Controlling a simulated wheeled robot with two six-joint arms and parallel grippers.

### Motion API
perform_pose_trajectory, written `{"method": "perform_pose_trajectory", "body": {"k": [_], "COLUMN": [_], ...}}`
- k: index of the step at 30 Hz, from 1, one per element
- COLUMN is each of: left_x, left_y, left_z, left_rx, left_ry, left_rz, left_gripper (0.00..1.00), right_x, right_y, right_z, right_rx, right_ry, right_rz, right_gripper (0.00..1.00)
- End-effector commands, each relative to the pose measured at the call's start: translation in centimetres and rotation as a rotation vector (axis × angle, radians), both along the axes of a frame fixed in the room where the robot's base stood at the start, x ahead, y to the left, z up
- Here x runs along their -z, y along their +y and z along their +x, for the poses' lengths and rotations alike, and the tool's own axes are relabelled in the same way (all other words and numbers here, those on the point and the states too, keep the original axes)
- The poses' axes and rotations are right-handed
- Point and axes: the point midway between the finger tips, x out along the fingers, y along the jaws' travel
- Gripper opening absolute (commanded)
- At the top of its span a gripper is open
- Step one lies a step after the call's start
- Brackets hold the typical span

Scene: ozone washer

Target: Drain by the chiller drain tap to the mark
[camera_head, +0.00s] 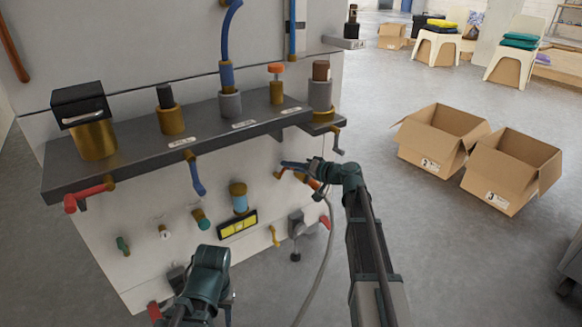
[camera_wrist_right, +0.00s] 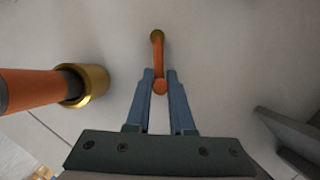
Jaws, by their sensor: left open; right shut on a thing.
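My right gripper (camera_head: 290,165) is at the white front panel of the washer, below the shelf. In the right wrist view its two blue fingers (camera_wrist_right: 158,88) are shut on a small orange lever (camera_wrist_right: 157,58) with a brass pivot on the panel. I cannot read a label that says whether this is the chiller drain tap. My left gripper (camera_head: 207,270) is low in front of the panel, apart from the taps; its fingertips are hard to make out. A blue sight tube with brass cap (camera_head: 239,195) sits above a yellow gauge window (camera_head: 238,224). No mark is legible.
An orange cylinder with a brass collar (camera_wrist_right: 88,85) is close left of the right fingers. The shelf (camera_head: 150,130) overhangs several taps and carries brass fittings. A grey hose (camera_head: 325,255) hangs near my right arm. Open cardboard boxes (camera_head: 430,160) stand on the floor to the right.

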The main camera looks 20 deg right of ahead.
Motion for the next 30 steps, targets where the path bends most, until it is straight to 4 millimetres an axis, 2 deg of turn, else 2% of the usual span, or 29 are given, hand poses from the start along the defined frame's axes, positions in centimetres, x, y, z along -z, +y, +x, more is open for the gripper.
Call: {"method": "perform_pose_trajectory", "body": {"k": [11,21,30], "left_x": [-1.4,-3.6,-4.4], "left_y": [0.0,0.0,0.0], "left_z": [0.0,0.0,-0.1], "left_rx": [0.0,0.0,0.0], "left_ry": [0.001,0.002,0.003], "left_rz": [0.0,0.001,0.001], "left_gripper": [0.51,0.51,0.51], "right_x": [-0.8,-1.4,-1.5], "right_y": [0.9,2.2,3.3], "right_z": [-0.4,-1.0,-1.3], "right_rx": [-0.006,-0.009,-0.01], "right_ry": [-0.04,-0.136,-0.21], "right_rz": [-0.102,-0.368,-0.569], "right_gripper": [0.0,0.0,0.0]}}
